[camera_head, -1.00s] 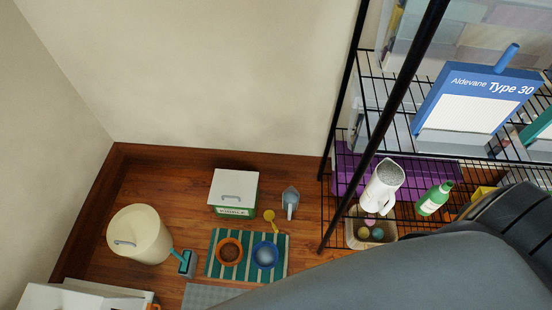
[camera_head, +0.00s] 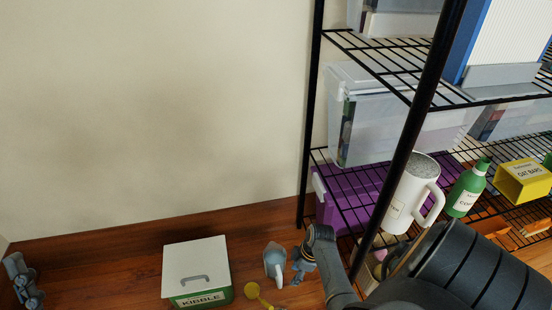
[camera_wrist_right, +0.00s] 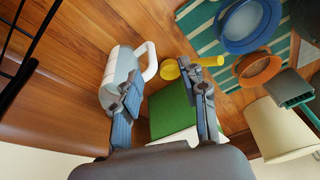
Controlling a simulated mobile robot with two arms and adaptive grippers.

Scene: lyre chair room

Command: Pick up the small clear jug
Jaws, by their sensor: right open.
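The small clear jug (camera_head: 274,262), pale blue-grey with a handle, stands on the wooden floor right of the kibble box. It also shows in the right wrist view (camera_wrist_right: 117,72), its handle toward the middle. My right gripper (camera_head: 302,264) is low, just right of the jug. In the wrist view its open fingers (camera_wrist_right: 163,90) have nothing held between them; the left finger overlaps the jug's lower part. Whether it touches the jug I cannot tell. My left gripper (camera_head: 22,280) is at the far left edge, small and partly cut off; its jaws are unclear.
The white and green kibble box (camera_head: 197,270) stands left of the jug. A yellow scoop (camera_head: 259,295) lies near it. The black wire shelf (camera_head: 312,110) rises at right, carrying a white pitcher (camera_head: 409,195) and green bottle (camera_head: 466,190). A striped mat (camera_wrist_right: 206,38) with bowls lies nearby.

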